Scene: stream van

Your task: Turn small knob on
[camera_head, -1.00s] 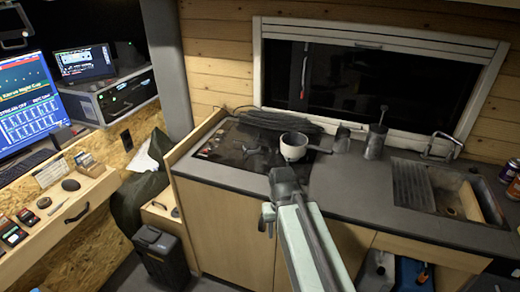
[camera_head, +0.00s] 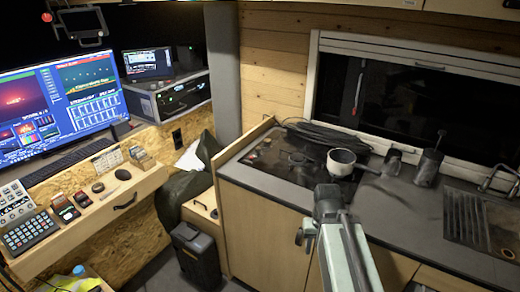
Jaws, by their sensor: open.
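The black cooktop (camera_head: 290,170) is set into the grey counter. Small dark knobs (camera_head: 256,152) appear along its left end, too small to tell which is the small knob or how it is turned. A white pot (camera_head: 341,161) with a dark handle stands on the cooktop's right part. My gripper (camera_head: 310,222) is open, in front of the counter's front edge, to the right of and nearer than the knobs. It looks empty and apart from them. My arm hides part of the counter front and cabinet.
A coil of dark cable (camera_head: 325,136) lies behind the cooktop under the window. Dark metal cups (camera_head: 428,167) and the sink (camera_head: 480,220) are to the right. A wooden desk (camera_head: 120,200) with devices and a black bin (camera_head: 195,256) stand left. A wooden edge board borders the counter's left end.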

